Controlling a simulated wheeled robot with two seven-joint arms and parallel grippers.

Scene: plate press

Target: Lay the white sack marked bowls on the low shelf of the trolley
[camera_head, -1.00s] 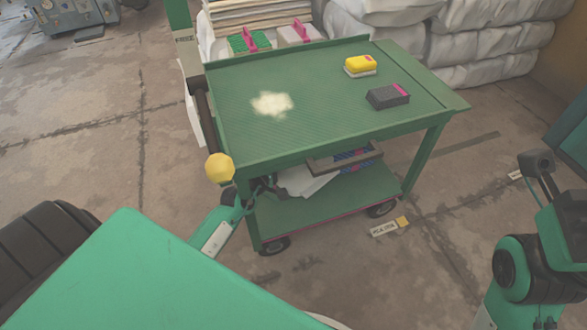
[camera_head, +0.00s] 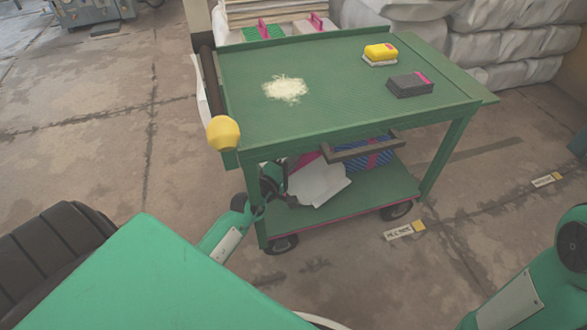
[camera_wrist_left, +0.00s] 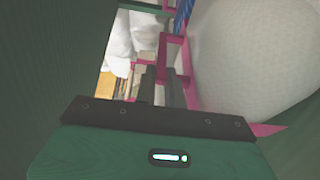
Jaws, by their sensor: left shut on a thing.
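The white sack (camera_head: 322,185) shows at the left part of the trolley's green low shelf (camera_head: 385,186), below the top; I cannot tell whether its full weight rests there. No marking on it is readable. My left gripper (camera_head: 285,185) reaches in beside the trolley's near left leg and is shut at the sack's left side; its fingertips are partly hidden. In the left wrist view, the dark fingers (camera_wrist_left: 163,88) are close together beside a pink bar or loop (camera_wrist_left: 174,50), and a large white rounded surface (camera_wrist_left: 250,60), likely the sack, fills the right. My right gripper is out of view.
The trolley top (camera_head: 330,85) holds pale powder (camera_head: 285,88), a yellow sponge (camera_head: 380,53) and a dark block (camera_head: 410,85).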

